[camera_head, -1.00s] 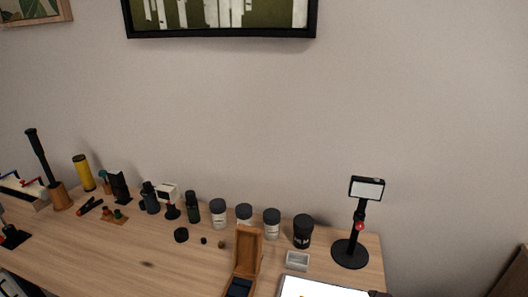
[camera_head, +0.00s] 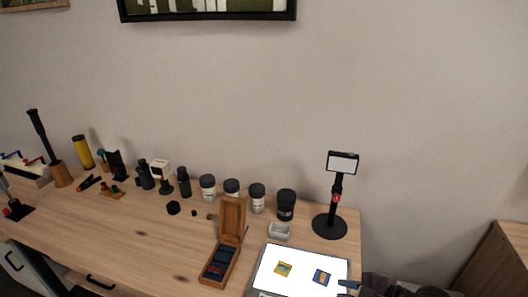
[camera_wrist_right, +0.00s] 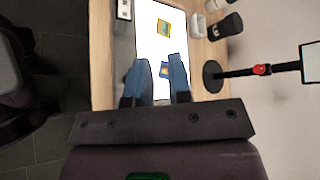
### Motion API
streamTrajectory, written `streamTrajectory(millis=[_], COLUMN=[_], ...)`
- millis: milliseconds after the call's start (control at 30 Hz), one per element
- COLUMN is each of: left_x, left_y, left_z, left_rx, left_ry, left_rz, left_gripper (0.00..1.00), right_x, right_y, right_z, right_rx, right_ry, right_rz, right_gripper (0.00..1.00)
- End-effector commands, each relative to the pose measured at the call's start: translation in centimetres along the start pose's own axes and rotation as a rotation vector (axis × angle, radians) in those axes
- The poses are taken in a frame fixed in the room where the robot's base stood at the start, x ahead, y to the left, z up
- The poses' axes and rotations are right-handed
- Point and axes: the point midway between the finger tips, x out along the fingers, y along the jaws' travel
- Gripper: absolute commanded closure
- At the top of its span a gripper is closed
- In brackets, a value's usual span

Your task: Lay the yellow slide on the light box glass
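The yellow slide (camera_head: 283,268) lies flat on the lit white glass of the light box (camera_head: 268,284), left of a blue slide (camera_head: 321,277). My left gripper is not in view.
An open wooden slide box (camera_head: 234,238) stands left of the light box. A small grey tray (camera_head: 279,231), several dark-lidded jars (camera_head: 257,197) and a black stand with a screen (camera_head: 331,224) are behind it. The table's middle left is mostly clear.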

Motion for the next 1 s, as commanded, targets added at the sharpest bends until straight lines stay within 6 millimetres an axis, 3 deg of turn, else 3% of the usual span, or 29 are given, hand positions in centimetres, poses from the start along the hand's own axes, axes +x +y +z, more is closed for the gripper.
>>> streamTrajectory(millis=[233,467,767,1000], left_x=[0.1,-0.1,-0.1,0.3], left_y=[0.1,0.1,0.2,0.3], left_z=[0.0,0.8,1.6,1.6], left_rx=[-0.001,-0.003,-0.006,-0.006], left_ry=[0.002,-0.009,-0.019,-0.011], left_rz=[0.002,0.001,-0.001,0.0], left_gripper=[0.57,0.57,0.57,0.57], right_x=[-0.2,-0.9,-2.2,-2.8], right_y=[-3.2,-5.8,-6.7,-3.6], right_z=[2.7,2.9,-0.8,-5.8], right_rx=[0.64,1.297,2.16,2.839], right_ry=[-0.233,-0.463,-0.763,-1.013], right_rz=[-0.107,-0.193,-0.304,-0.416], right_gripper=[0.81,0.81,0.81,0.81])
